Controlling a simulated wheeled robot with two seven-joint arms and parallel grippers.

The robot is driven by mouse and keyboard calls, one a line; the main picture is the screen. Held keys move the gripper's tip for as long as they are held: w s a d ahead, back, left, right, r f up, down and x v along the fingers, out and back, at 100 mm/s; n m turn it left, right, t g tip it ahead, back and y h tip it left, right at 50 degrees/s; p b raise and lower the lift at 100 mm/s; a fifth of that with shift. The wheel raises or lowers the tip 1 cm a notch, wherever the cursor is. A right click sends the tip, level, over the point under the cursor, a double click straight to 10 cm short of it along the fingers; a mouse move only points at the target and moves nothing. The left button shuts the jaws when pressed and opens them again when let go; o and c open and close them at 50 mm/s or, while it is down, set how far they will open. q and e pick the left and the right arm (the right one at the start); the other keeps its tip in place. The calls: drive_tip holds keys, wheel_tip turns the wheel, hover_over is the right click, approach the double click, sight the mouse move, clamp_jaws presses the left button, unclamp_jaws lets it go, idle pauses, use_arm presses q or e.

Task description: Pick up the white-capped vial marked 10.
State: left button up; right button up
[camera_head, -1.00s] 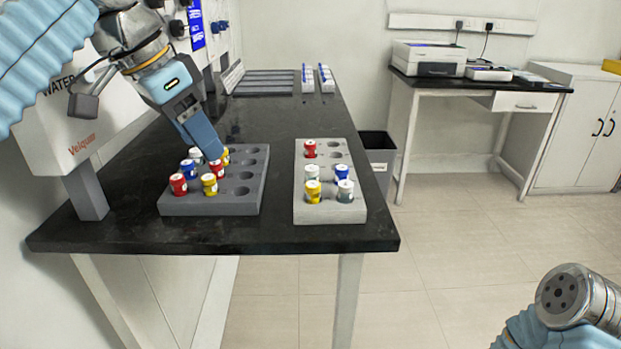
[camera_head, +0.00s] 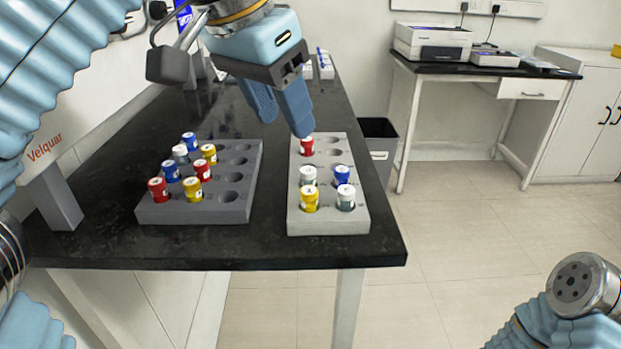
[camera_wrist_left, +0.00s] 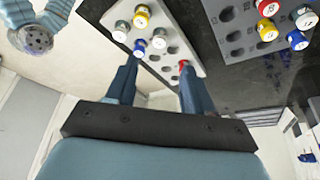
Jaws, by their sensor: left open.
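Two white-capped vials stand in the light grey rack (camera_head: 330,226): one on the left side, mid-rack (camera_head: 308,176), and one at the near right (camera_head: 345,197). They also show in the left wrist view (camera_wrist_left: 159,39) (camera_wrist_left: 122,31). A third white-capped vial (camera_head: 180,153) stands in the dark grey rack (camera_head: 222,212). Their markings are too small to read. My left gripper (camera_head: 285,117) is open and empty, above the far end of the light rack. Its right fingertip overlaps the view of the red-capped vial (camera_head: 307,147). My right gripper is not in view.
Blue-capped (camera_head: 342,175) and yellow-capped (camera_head: 309,199) vials stand beside the white ones. The dark rack holds several red, blue and yellow vials. Black tabletop (camera_head: 270,245) lies bare around the racks. A dark bin (camera_head: 380,150) stands beyond the table's right side.

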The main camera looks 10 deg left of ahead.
sight(307, 171)
use_arm(q)
drive_tip(key=b+x, duration=0.2)
drive_tip(key=x, duration=0.8)
drive_tip(key=shift+f, duration=0.15)
clamp_jaws()
